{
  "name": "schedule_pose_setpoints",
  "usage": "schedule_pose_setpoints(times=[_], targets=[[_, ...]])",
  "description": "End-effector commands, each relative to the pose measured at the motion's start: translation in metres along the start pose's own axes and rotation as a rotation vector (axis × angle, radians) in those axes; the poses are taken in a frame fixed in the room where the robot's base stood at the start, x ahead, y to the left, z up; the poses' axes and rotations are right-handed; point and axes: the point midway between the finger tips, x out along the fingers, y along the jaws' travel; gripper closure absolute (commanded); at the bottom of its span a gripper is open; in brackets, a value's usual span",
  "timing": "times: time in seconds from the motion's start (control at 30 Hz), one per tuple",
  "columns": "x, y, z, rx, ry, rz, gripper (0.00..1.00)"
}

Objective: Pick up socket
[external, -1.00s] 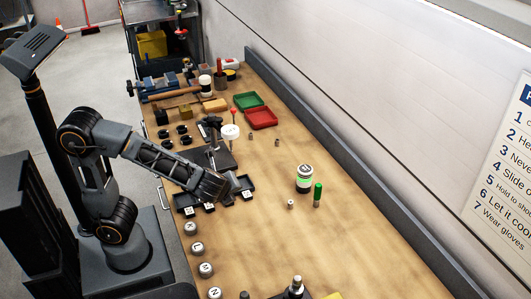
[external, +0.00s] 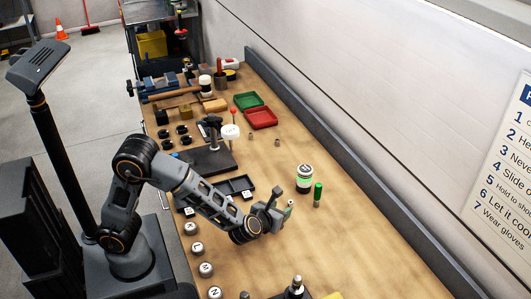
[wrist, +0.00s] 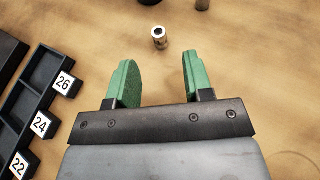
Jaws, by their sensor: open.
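A small silver socket (wrist: 160,38) with a dark hexagonal hole stands on the wooden bench in the wrist view. In the wrist view the socket lies just beyond the fingertips, roughly in line with the gap. My gripper (external: 278,208) is low over the bench in the external view. A black tray (wrist: 40,93) has compartments labelled 26, 24 and 22.
Two other small metal pieces stand farther back near the red tray (external: 261,118). Several lettered round pieces line the near edge.

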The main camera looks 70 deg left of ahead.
Motion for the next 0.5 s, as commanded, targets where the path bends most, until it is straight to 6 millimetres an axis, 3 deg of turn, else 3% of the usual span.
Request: schedule_pose_setpoints(times=[0.17,0.5], targets=[[0.010,0.001,0.001,0.000,0.002,0.002,0.53],[0.051,0.001,0.004,0.000,0.002,0.002,0.53]])
